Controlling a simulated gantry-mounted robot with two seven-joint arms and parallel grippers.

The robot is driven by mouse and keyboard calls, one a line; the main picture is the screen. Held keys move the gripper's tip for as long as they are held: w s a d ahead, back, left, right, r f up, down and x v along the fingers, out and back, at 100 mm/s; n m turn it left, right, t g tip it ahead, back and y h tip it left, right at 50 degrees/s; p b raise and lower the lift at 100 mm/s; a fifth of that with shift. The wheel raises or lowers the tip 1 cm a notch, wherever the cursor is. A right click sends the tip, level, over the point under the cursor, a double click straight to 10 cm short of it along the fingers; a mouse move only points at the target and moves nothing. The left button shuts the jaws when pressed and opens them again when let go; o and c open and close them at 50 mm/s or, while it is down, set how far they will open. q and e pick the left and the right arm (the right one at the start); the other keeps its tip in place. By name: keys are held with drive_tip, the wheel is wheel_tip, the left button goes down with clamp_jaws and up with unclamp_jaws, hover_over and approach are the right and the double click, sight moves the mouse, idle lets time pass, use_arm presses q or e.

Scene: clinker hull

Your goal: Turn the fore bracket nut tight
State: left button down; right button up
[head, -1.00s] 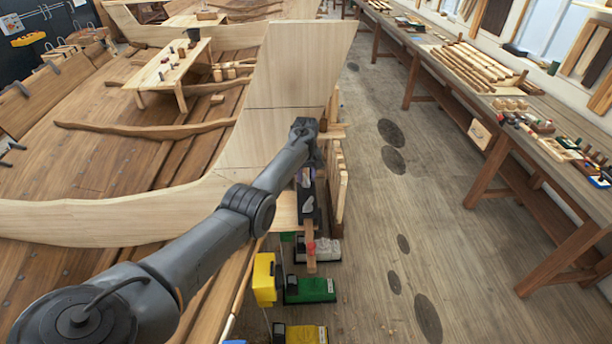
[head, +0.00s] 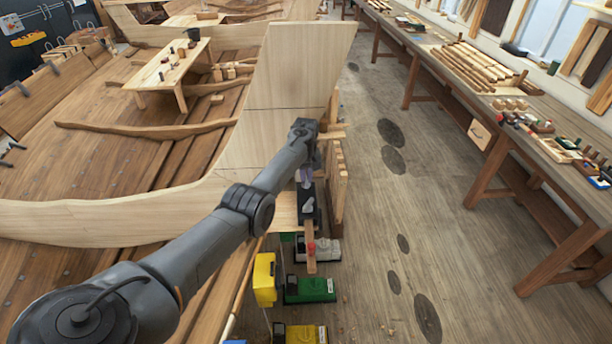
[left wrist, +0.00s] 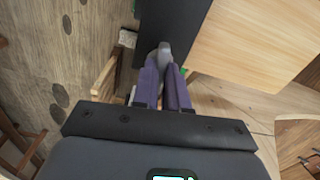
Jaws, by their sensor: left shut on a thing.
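My left gripper (head: 304,176) reaches down from the left arm beside the tall pale wooden post. In the left wrist view its two purple fingers (left wrist: 165,72) are closed on a small grey nut (left wrist: 165,50). The nut stands at the dark bracket (left wrist: 170,22), which also shows in the head view (head: 318,212). In the head view another grey piece (head: 308,208) sits on the bracket, nearer the viewer and clear of the fingers. How tight the gripped nut is cannot be seen. My right gripper is not in view.
The pale post (head: 290,75) rises behind the gripper. Upright wooden pieces (head: 338,180) stand to its right. Below are a yellow box (head: 264,280) and a green box (head: 312,291). A long workbench (head: 470,95) with tools runs along the right; the floor between is clear.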

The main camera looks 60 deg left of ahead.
use_arm(q)
drive_tip(key=m+p, duration=0.1)
drive_tip(key=m, duration=0.2)
drive_tip(key=shift+m, duration=2.1)
drive_tip(key=c, duration=1.2)
unclamp_jaws()
drive_tip(key=shift+o, duration=0.2)
drive_tip(key=shift+r+p, duration=0.1)
drive_tip(key=shift+p, duration=0.25)
